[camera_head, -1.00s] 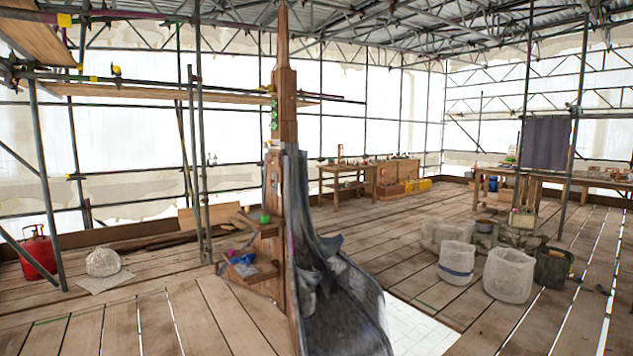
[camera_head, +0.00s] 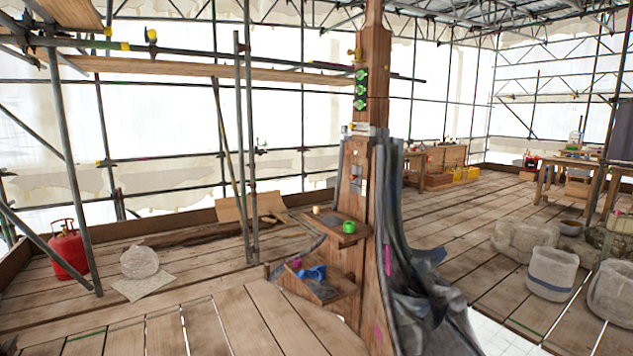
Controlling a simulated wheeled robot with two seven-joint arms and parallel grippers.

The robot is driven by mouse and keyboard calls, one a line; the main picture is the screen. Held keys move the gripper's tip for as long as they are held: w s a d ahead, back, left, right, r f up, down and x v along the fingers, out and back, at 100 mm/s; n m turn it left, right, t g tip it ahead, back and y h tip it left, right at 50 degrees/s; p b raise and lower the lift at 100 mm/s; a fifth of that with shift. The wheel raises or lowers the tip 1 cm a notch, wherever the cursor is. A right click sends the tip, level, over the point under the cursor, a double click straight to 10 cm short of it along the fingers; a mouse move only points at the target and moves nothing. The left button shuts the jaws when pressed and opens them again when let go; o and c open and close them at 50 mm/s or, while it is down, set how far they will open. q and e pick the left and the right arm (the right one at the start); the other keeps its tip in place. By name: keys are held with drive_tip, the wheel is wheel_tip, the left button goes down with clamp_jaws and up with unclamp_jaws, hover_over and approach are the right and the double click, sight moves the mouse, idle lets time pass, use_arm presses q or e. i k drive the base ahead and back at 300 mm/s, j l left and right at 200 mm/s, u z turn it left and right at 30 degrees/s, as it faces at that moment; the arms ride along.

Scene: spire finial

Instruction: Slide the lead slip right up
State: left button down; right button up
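A tall wooden post (camera_head: 375,230) stands in the middle of the view. Grey lead sheet (camera_head: 398,215) hangs draped down its right side and spreads in folds near the floor. A pale collar-like band (camera_head: 364,131) crosses the post at the top of the sheet. Small grey pieces (camera_head: 356,172) sit on the post's front face below the band. I cannot tell which of these grey parts is the lead slip. Green round fittings (camera_head: 361,90) are on the post above the band. Neither of my grippers is in view.
Two small wooden shelves on the post's left hold a green pot (camera_head: 349,227) and a blue item (camera_head: 312,273). Scaffold poles (camera_head: 247,150) stand to the left, with a red gas cylinder (camera_head: 68,250) beyond. Pale sacks (camera_head: 552,273) stand at right. Plank floor lies open at front left.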

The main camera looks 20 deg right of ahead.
sight(357, 171)
drive_tip(key=i+z, duration=0.4)
drive_tip(key=i+j+z, duration=0.1)
drive_tip(key=i+z, duration=0.3)
drive_tip(key=i+j+z, duration=0.2)
drive_tip(key=i+z, duration=0.2)
drive_tip(key=i, duration=0.45)
